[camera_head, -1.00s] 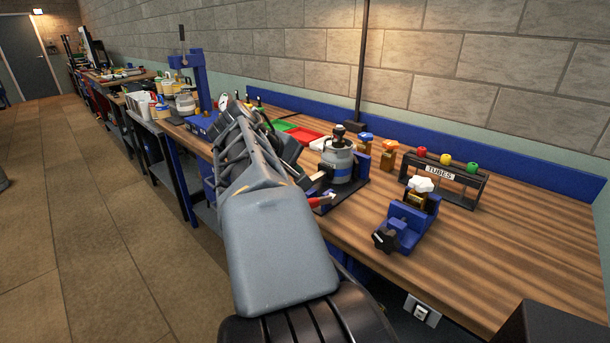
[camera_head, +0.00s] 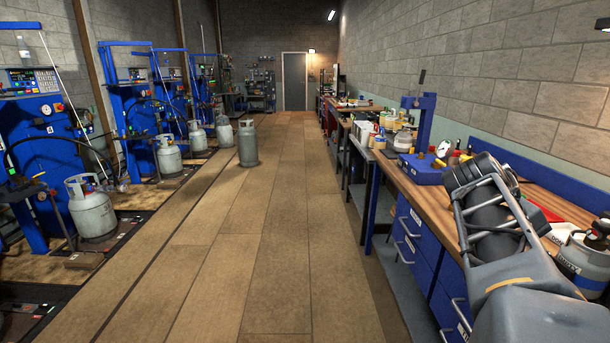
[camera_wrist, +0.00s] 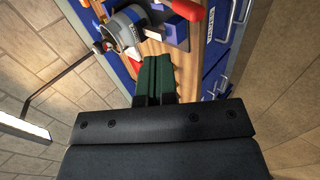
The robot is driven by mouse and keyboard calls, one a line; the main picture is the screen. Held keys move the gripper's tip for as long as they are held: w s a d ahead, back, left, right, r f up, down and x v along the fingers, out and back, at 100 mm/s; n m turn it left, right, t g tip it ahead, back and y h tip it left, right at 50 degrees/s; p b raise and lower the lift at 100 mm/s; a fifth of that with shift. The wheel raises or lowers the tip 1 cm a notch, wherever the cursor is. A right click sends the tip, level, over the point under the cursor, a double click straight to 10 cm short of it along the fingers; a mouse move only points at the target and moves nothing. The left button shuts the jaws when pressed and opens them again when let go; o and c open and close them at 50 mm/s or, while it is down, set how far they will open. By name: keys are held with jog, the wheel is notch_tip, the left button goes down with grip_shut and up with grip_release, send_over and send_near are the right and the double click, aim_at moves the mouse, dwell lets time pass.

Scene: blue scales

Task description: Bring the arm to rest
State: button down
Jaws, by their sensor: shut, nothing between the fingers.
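My gripper (camera_wrist: 153,62) shows in the wrist view as two dark green fingers lying side by side, shut and empty. Beyond the fingertips are the wooden bench and its blue drawers. In the head view my grey arm reaches over the bench at the lower right. My gripper cannot be made out there.
In the head view, a blue press stand (camera_head: 420,135) rises from the workbench, and a grey cylinder (camera_head: 585,262) stands right of my arm. A gas cylinder (camera_head: 247,145) stands on the floor ahead. Blue machines (camera_head: 50,135) line the left. The middle aisle is clear.

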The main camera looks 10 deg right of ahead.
jog(key=w+a+f+t+y+p, duration=0.4)
jog(key=w+a+f, duration=0.2)
jog(key=a+f, duration=0.4)
jog(key=s+a+r+n+t+y+p, duration=0.1)
jog(key=a+y+p, duration=0.3)
jog(key=a, duration=1.4)
jog(key=n+p, duration=0.1)
jog(key=p, duration=0.2)
jog(key=shift+a+n+y, duration=0.3)
jog(key=shift+n+y, duration=0.1)
jog(key=shift+d+r, duration=0.1)
